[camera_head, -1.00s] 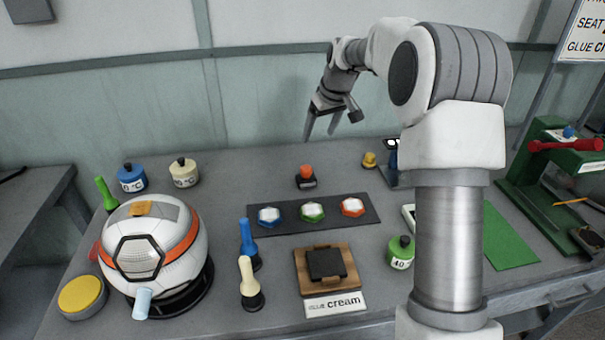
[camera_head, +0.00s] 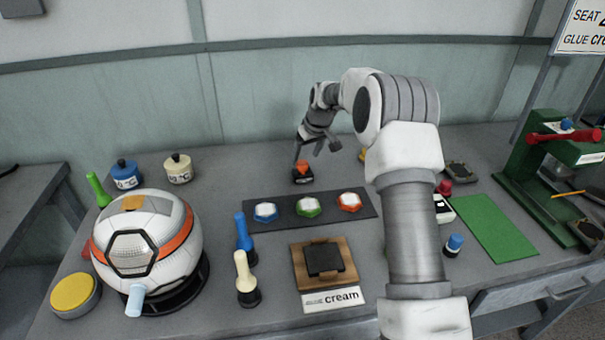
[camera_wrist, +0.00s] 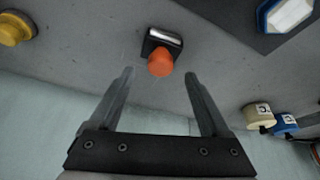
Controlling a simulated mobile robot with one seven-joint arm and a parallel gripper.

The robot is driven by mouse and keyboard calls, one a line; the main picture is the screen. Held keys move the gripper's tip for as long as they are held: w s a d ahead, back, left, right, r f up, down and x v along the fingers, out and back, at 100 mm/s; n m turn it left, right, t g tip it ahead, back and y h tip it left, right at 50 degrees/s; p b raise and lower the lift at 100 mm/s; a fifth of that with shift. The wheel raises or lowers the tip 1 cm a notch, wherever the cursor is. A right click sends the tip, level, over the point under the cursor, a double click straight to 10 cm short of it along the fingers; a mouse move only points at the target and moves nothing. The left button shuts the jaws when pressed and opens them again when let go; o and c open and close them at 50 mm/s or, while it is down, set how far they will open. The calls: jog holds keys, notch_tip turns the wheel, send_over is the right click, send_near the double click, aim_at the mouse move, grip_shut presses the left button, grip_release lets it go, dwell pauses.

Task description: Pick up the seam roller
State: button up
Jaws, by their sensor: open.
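What looks like the seam roller (camera_head: 303,174) is a small tool with an orange knob and a dark block base, standing on the bench behind the row of coloured hexagons. In the wrist view the same tool (camera_wrist: 162,45) shows its orange knob toward me and a shiny metal part on its black base. My gripper (camera_wrist: 159,76) is open and empty, its two fingers on either side of the line to the knob, still apart from it. In the head view my gripper (camera_head: 313,152) hangs just above and behind the tool.
A dark mat (camera_head: 286,211) with white, coloured-rimmed hexagons lies just in front of the tool. A yellow knob (camera_wrist: 14,29) stands to one side in the wrist view; cream (camera_wrist: 258,115) and blue (camera_wrist: 285,124) pots stand on the other. Bench around the tool is clear.

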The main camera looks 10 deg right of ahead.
aim_at(302, 162)
jog(key=x, duration=0.4)
jog(key=shift+w+a+f+b, duration=0.1)
jog(key=shift+w+f+b, duration=0.15)
jog(key=shift+f+b, duration=0.1)
grip_shut()
